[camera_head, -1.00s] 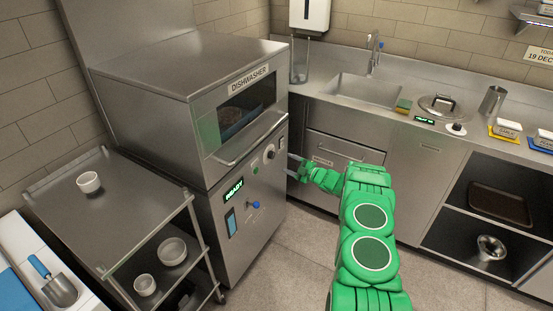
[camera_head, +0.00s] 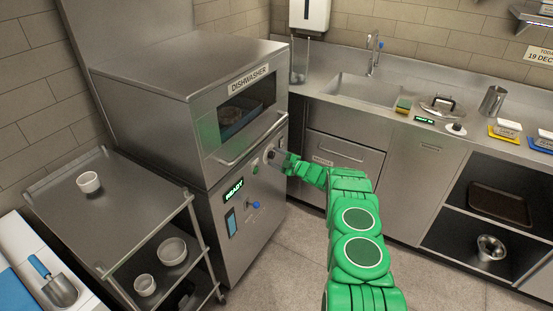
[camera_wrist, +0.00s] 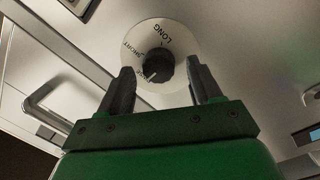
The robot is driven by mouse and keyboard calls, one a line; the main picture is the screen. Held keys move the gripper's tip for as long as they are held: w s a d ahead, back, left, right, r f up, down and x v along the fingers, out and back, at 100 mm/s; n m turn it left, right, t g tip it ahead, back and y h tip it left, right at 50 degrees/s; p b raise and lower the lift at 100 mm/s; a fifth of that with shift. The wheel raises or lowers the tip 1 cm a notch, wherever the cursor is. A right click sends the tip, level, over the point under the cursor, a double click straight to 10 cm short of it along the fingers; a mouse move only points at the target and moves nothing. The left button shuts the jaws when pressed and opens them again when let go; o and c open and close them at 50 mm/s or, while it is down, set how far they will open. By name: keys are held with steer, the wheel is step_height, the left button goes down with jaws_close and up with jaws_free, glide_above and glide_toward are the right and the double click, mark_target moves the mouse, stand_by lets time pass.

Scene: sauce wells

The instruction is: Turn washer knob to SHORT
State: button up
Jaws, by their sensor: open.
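The dishwasher (camera_head: 190,105), with a READY display (camera_head: 234,190), stands at the left. Its round black knob (camera_wrist: 157,67) sits on a pale dial plate (camera_wrist: 185,42) in the wrist view. LONG and SHORT are readable on the plate; a third label at the lower left is partly hidden. The knob's white mark points to the lower left, toward that third label and not at SHORT. My gripper (camera_wrist: 161,72) is open, one finger on each side of the knob; I cannot tell whether they touch it. In the head view my gripper (camera_head: 281,160) is at the dishwasher's front and largely hides the knob.
The dishwasher door handle (camera_head: 250,139) is close to my gripper, also in the wrist view (camera_wrist: 50,98). A blue-tipped lever (camera_head: 253,205) sticks out lower on the front. A metal cart (camera_head: 120,200) with bowls stands at the left. The floor (camera_head: 290,265) in front is clear.

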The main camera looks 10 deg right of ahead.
steer(key=shift+c, duration=0.5)
steer(key=c, duration=0.9)
steer(key=shift+c, duration=0.2)
steer(key=shift+m, duration=0.3)
steer(key=m, duration=0.2)
steer(key=shift+r+m, duration=0.1)
steer(key=shift+m, duration=0.2)
steer(key=m, duration=0.3)
steer(key=shift+w+d+r+m+g, duration=0.1)
steer(key=shift+m+g, duration=0.2)
steer(key=m, duration=0.3)
steer(key=shift+d+m+g, duration=0.1)
steer(key=shift+m+g, duration=0.2)
steer(key=shift+m, duration=1.4)
